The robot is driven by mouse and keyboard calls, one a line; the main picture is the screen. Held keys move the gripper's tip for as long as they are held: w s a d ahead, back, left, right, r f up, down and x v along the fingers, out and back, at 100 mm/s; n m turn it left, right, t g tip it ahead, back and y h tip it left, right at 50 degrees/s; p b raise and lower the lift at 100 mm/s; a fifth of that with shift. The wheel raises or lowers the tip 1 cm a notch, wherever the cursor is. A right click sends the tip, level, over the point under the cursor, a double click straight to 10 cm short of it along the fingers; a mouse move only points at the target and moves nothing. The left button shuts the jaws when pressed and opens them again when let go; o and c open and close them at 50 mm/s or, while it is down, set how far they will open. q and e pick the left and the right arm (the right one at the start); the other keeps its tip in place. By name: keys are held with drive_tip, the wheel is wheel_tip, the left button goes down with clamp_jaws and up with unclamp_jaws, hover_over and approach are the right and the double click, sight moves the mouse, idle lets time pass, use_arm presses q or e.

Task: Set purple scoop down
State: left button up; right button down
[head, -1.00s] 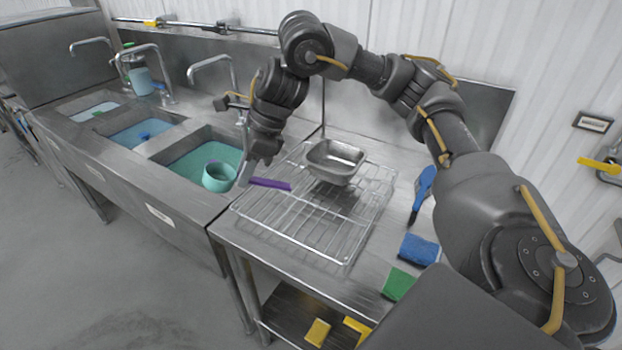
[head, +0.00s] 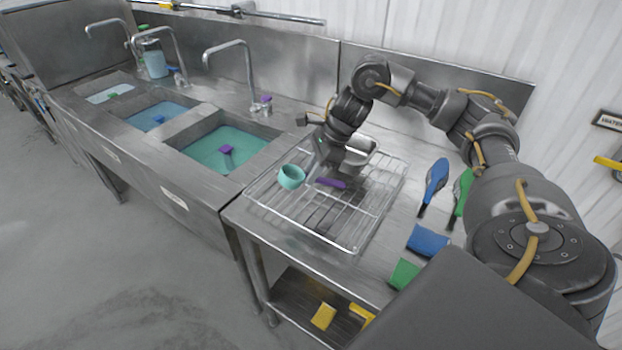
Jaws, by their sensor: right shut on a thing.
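The scoop shows as a purple handle (head: 331,183) with a teal cup (head: 291,177) to its left. My right gripper (head: 313,172) comes down between handle and cup and is shut on the scoop. The scoop is over the left part of the wire rack (head: 345,236) on the steel table. I cannot tell whether it touches the wires. The gripper hides the part that it grips. My left gripper is not in view.
A metal pan (head: 362,146) stands on the rack behind my right gripper, partly hidden. Blue and green brushes (head: 436,178) and sponges (head: 428,241) lie right of the rack. The teal-filled sink (head: 200,130) is at the left. The rack's front is clear.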

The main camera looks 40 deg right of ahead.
wheel_tip(320, 180, down, 3)
drive_tip(key=shift+r, duration=0.1)
drive_tip(key=shift+f, duration=0.2)
drive_tip(key=c, duration=1.3)
unclamp_jaws()
drive_tip(key=shift+r, duration=0.1)
